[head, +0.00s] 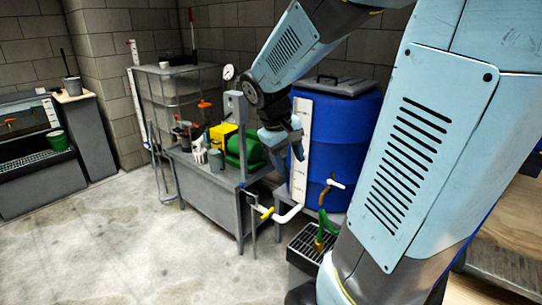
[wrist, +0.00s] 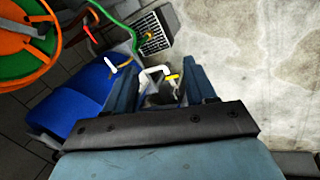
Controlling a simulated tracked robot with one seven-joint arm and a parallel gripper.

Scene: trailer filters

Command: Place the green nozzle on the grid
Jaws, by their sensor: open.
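The green nozzle (head: 325,222), with a brass-coloured lower end, is upright at the grid, below the tap on the blue barrel. I cannot tell whether it touches the grid. The grid (head: 304,243) is a dark slatted drain on a box, partly hidden by my arm. In the wrist view, a green hose runs to a green end (wrist: 149,37) over the grid (wrist: 156,44). My gripper (head: 287,146) is open and empty, in front of the barrel, above and left of the nozzle. In the wrist view, its fingers (wrist: 161,88) stand apart, away from the nozzle.
The blue barrel (head: 345,130) stands behind my gripper. A white pipe with a yellow valve (head: 267,212) juts out below it. A grey bench (head: 212,180) with containers is left. An orange and green reel (wrist: 28,40) shows in the wrist view. Open floor (head: 120,240) lies left.

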